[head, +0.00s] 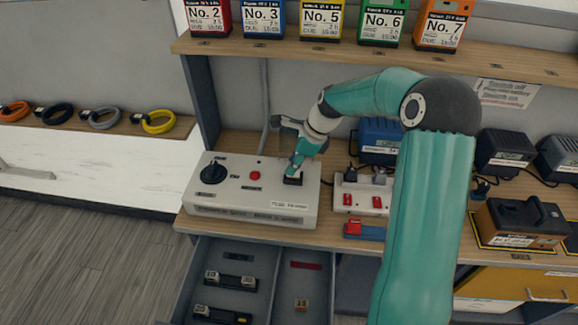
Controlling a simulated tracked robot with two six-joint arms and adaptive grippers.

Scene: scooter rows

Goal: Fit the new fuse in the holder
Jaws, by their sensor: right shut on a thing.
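The white charger-like box (250,196) stands on the bench, with a black knob and a red button on its top. A dark holder (293,181) sits at the right of its top face. My right gripper (294,170) points down right at this holder. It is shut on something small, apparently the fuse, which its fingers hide. I cannot tell how far the fuse is seated. My left gripper is not in view.
An open grey drawer (272,270) below the box holds black labelled parts, a red strip and a small tan block (301,305). A power strip (360,194) with red switches stands right of the box. Battery packs (522,220) and chargers fill the bench's right side.

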